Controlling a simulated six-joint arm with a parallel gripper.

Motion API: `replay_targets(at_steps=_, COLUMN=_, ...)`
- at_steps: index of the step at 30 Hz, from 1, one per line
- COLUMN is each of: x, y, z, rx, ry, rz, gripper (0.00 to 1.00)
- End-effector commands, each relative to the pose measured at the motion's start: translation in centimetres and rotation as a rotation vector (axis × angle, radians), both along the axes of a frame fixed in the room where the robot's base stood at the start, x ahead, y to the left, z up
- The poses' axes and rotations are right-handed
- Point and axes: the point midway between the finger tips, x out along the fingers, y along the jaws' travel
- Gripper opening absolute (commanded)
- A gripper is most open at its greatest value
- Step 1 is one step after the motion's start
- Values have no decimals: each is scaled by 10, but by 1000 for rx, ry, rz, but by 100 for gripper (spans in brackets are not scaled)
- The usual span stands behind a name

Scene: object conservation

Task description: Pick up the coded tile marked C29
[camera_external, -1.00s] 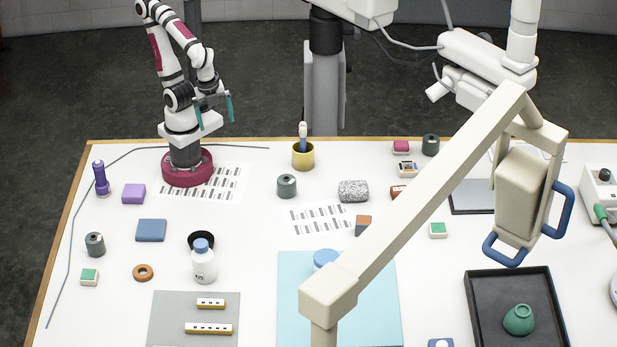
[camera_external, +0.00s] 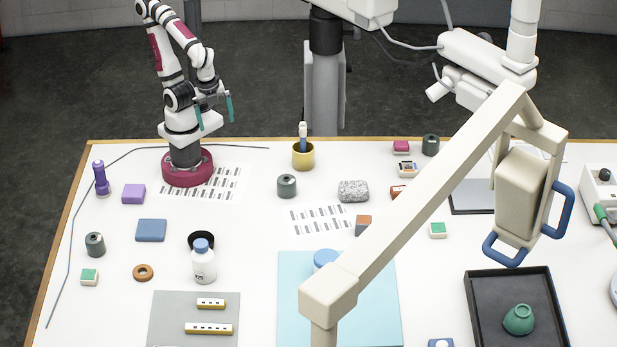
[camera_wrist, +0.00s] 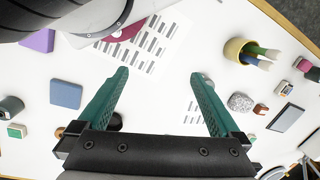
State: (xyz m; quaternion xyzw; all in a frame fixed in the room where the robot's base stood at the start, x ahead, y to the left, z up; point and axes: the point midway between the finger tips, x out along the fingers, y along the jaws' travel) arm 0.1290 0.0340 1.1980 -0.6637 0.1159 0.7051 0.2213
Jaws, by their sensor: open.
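No marking C29 can be read in either view, so I cannot tell which thing is the coded tile. Small green-topped blocks lie at the left (camera_external: 89,277) and right of centre (camera_external: 437,230). A white block with a dark and orange mark (camera_external: 407,169) is at the back right. Two pale bars with dark marks, one further back (camera_external: 211,303) and one nearer (camera_external: 208,328), lie on a grey mat (camera_external: 170,310). My gripper (camera_external: 215,110) has teal fingers, open and empty, high above the back left of the table; its fingers also show in the wrist view (camera_wrist: 159,76).
A white bottle (camera_external: 204,264), a yellow pot (camera_external: 303,158) and a black tray (camera_external: 472,300) stand on the table. A large beige jointed arm (camera_external: 420,200) spans the right side and hides part of the table. Printed sheets (camera_external: 318,219) lie flat near the middle.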

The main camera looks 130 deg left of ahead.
Motion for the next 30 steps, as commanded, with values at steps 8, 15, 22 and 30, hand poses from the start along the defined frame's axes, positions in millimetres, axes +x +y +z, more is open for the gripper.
replay_targets(at_steps=8, x=0, y=0, z=0, rx=0, ry=0, rz=0, gripper=100)
replay_targets(at_steps=15, x=0, y=0, z=0, rx=0, ry=0, rz=0, gripper=100)
replay_targets(at_steps=22, x=96, y=12, z=-6, rx=-83, ry=-222, rz=645, gripper=100)
replay_targets(at_steps=30, x=336, y=216, z=-92, rx=-815, ry=-847, rz=2628, gripper=100)
